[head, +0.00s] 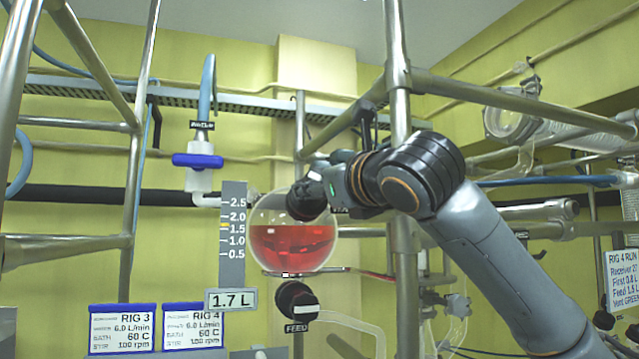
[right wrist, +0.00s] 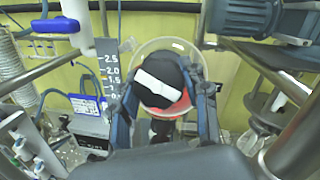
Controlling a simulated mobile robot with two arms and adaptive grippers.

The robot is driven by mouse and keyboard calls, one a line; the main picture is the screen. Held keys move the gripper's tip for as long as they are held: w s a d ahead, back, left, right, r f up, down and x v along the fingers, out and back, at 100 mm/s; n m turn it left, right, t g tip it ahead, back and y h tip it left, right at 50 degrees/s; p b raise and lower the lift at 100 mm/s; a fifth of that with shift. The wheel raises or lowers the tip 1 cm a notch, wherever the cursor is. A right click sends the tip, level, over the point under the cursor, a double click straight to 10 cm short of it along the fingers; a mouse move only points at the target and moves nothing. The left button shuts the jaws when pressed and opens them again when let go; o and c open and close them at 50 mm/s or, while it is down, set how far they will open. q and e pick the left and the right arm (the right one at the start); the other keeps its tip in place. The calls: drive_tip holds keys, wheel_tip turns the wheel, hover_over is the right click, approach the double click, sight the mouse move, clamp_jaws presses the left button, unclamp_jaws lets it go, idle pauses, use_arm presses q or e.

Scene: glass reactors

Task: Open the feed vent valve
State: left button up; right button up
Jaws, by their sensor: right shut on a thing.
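A round black valve knob (head: 303,203) sits in front of the upper part of the glass flask (head: 264,226), which holds red liquid. My right gripper (head: 314,188) reaches in from the right and is shut on this knob. In the right wrist view my gripper's fingers (right wrist: 164,98) stand on both sides of the black knob (right wrist: 150,98). Its white bar slants slightly, down to the right. A dark label beside the knob is mostly hidden by my gripper. A second black knob (head: 296,302) with a level white bar is below the flask, labelled FEED. My left gripper is not in view.
A blue-handled valve (head: 198,161) hangs at the left above a graduated scale (head: 233,240). A 1.7 L display (head: 231,300) and RIG 3 (head: 122,329) and RIG 4 (head: 194,328) cards are below. A metal upright (head: 398,60) stands close by my right arm.

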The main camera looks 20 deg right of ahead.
drive_tip(key=o, duration=1.2)
drive_tip(key=shift+c, duration=0.2)
drive_tip(key=shift+s, duration=0.2)
drive_tip(key=s+d+f, duration=0.1)
drive_tip(key=s+d, duration=0.1)
drive_tip(key=s, duration=0.9)
drive_tip(key=shift+s, duration=0.15)
